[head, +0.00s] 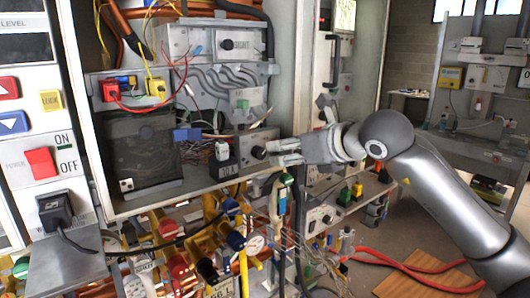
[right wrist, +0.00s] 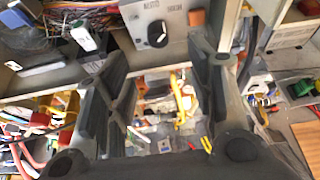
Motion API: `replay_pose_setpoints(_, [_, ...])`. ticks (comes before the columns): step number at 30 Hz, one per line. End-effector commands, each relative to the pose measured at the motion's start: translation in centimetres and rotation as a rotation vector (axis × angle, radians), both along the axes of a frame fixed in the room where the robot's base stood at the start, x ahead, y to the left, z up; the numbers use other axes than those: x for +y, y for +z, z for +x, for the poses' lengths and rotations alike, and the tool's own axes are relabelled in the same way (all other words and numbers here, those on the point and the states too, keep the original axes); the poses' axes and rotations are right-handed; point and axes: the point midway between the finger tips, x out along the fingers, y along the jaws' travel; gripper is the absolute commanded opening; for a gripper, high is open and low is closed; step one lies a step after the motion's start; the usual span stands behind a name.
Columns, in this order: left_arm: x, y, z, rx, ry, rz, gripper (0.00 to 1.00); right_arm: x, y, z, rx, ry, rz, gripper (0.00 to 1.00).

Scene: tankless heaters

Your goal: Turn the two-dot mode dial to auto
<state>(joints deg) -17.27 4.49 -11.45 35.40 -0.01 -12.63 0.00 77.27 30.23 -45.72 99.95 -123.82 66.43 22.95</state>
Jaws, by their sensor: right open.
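A grey panel (head: 240,140) with a dark round dial (head: 258,152) sits in the cabinet, left of my right gripper (head: 275,152). In the right wrist view a dial (right wrist: 156,36) with a pale pointer mark sits on a light panel with small lettering, just beyond the fingertips and roughly between them. The two fingers of my right gripper (right wrist: 157,65) are spread with nothing between them. The dots and the dial's setting are too small to read. In the head view the fingers partly cover the dial's right side. My left gripper is not in view.
Another dial (head: 227,44) is on the upper grey box, and one more (head: 327,219) on a lower box. A black block (head: 222,160) stands beside the panel. Red hoses (head: 415,272) lie on the floor at right.

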Motion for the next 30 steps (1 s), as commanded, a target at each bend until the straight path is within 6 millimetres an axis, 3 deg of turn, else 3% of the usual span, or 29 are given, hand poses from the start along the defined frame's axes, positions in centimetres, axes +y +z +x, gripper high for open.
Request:
replay_pose_setpoints(9, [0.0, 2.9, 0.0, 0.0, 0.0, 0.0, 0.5, 3.5, -2.1, 4.5, 0.005, 0.004, 0.002, 0.5])
replay_pose_setpoints(15, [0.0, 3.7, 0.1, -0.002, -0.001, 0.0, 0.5, 4.8, -3.1, 6.2, 0.002, 0.004, 0.002, 0.5])
replay_pose_setpoints(27, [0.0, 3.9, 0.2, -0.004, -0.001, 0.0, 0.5, 5.2, -3.6, 6.8, 0.002, 0.005, 0.003, 0.5])
replay_pose_setpoints(30, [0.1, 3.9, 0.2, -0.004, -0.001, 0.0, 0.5, 5.2, -3.6, 6.8, 0.002, 0.005, 0.003, 0.39])
